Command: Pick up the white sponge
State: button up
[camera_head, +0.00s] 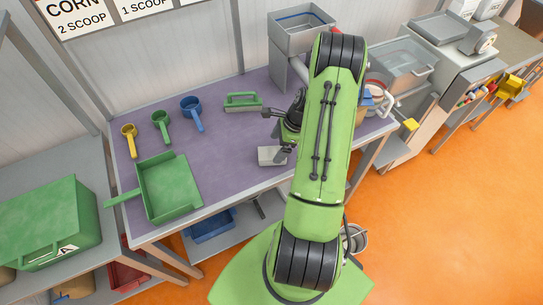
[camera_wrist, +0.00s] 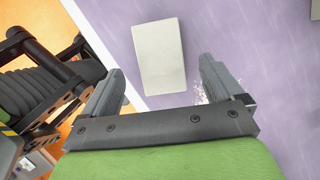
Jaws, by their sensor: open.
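The white sponge (camera_head: 270,156) is a flat off-white block lying on the purple tabletop (camera_head: 225,150) near its front edge. It also shows whole in the wrist view (camera_wrist: 159,57), between and beyond the two fingertips. My gripper (camera_head: 280,150) is open and empty, close to the sponge's right side in the head view. In the wrist view my gripper (camera_wrist: 160,85) has its fingers spread wider than the sponge, with no visible contact. My green arm hides part of the table to the right.
A green scrubbing brush (camera_head: 242,101), a blue scoop (camera_head: 192,112), a green scoop (camera_head: 161,125), a yellow scoop (camera_head: 129,138) and a green dustpan (camera_head: 168,187) lie on the table. A grey container (camera_head: 302,30) stands behind. White specks (camera_wrist: 203,92) lie by one finger.

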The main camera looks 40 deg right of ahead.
aim_at(273, 153)
jog(key=x, duration=0.5)
jog(key=shift+f, duration=0.15)
jog(key=shift+f, duration=0.15)
jog(key=c, duration=1.1)
notch_tip(273, 153, up, 10)
jog(key=shift+r+p, duration=0.2)
jog(key=shift+p, duration=0.15)
